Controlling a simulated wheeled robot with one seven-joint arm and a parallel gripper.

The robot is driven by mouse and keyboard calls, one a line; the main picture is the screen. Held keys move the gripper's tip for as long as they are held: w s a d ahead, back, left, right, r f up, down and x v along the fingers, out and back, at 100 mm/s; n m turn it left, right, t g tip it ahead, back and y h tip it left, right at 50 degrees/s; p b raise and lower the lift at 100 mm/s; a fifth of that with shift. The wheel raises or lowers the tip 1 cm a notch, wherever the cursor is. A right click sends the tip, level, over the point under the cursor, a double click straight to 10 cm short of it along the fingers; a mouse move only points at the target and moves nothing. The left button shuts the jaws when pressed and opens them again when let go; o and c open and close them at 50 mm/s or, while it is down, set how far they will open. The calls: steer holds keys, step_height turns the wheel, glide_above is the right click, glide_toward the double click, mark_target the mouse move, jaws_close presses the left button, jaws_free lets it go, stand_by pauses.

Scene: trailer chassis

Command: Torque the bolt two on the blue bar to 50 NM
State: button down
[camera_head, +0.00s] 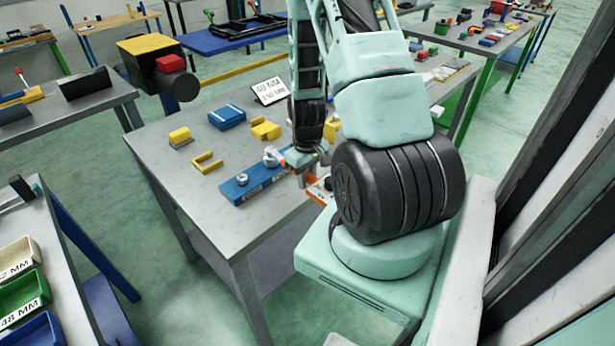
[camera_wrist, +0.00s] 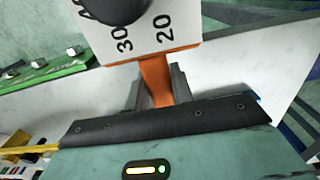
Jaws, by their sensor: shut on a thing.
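The blue bar (camera_head: 262,180) lies on the grey table in the head view. One silver bolt (camera_head: 242,179) shows near its left end. A larger silver round part (camera_head: 271,156) shows farther along; I cannot tell whether it is a bolt or part of a tool. My gripper (camera_head: 303,163) is by the bar's right end. In the wrist view it is shut on an orange tool handle (camera_wrist: 155,80), with a white plate (camera_wrist: 150,35) marked 30 and 20 beyond it. A dark round part covers the plate's top. Contact between tool and bolt cannot be made out.
The table (camera_head: 215,225) also bears yellow brackets (camera_head: 207,163), a blue block (camera_head: 227,117) and a sign (camera_head: 268,91) reading 40 NM. A green bar (camera_wrist: 45,75) with bolts shows in the wrist view. The table's front left is clear.

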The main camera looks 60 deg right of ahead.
steer(key=shift+a, duration=0.1)
steer(key=shift+w+a+m, duration=0.2)
steer(key=shift+a+m, duration=0.25)
steer(key=shift+a, duration=0.1)
steer(key=shift+w+a+m, duration=0.2)
steer(key=shift+a+m, duration=0.25)
steer(key=shift+a, duration=0.05)
steer(key=shift+w+a, duration=0.1)
steer(key=shift+w+a+m, duration=0.15)
steer(key=shift+a+m, duration=0.15)
steer(key=shift+m, duration=0.1)
steer(key=shift+d+n, duration=0.35)
steer(key=shift+n, duration=0.05)
steer(key=shift+r, duration=0.15)
